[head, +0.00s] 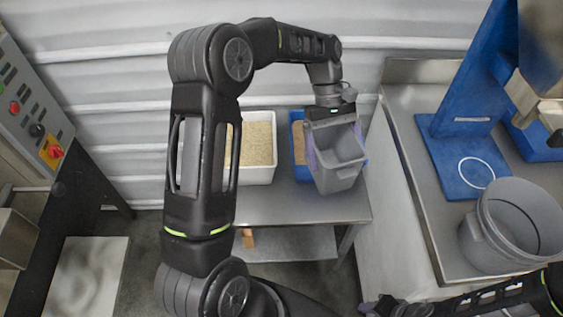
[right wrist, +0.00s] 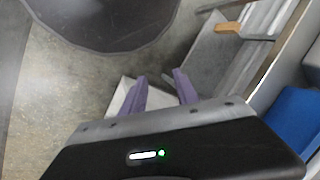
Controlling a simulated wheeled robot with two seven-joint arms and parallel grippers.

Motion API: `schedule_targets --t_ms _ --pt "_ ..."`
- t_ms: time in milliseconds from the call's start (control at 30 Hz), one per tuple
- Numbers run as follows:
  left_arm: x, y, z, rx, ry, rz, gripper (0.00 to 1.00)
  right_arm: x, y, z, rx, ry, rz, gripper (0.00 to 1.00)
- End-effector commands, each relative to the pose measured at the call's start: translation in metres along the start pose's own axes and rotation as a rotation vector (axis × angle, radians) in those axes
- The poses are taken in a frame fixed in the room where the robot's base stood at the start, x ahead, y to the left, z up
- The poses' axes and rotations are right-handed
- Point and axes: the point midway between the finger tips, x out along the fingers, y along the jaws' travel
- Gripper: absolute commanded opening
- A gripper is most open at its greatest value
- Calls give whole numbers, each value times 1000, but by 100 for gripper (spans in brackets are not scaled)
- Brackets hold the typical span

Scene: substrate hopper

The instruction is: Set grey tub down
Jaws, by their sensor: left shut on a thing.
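The grey tub (head: 340,172) is a square, open-topped container. My left gripper (head: 328,124) is shut on it at the upper, far side, with a purple finger showing at its left. The tub hangs slightly tilted in front of a blue bin (head: 298,165) on the metal table (head: 275,208). It hides much of that bin, and I cannot tell whether its bottom touches anything. The inside that shows looks empty. In the right wrist view, my right gripper (right wrist: 160,78) has its two purple fingers apart, with nothing between them.
A white bin (head: 273,168) of tan grain stands left of the blue bin, which also holds some. At right, a steel counter (head: 415,135) bears a round grey bucket (head: 487,247) and a blue stand (head: 465,120). A control panel (head: 35,115) is at left.

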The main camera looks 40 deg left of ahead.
Motion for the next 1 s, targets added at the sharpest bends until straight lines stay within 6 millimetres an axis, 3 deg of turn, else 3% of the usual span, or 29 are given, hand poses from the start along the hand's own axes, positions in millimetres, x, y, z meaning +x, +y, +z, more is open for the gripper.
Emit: schedule_targets --t_ms 233,367,467,567,667,800,1000 --pt "0 1 1 2 -1 0 34 0 1 1 3 -1 2 36" --pt "4 0 2 19 -1 -11 34 1 2 1 3 -1 1 47" --pt "19 -6 8 84 -3 -54 34 6 3 0 2 -1 1 47" --pt "46 -18 17 224 -3 -145 34 16 7 0 2 0 1 47" --pt "82 -41 29 444 -4 -289 34 28 12 0 2 1 1 47" --pt "133 -90 42 853 -2 -553 34 49 20 0 2 2 1 47" --pt "170 -148 45 1328 1 -854 34 67 27 -1 1 4 0 47"
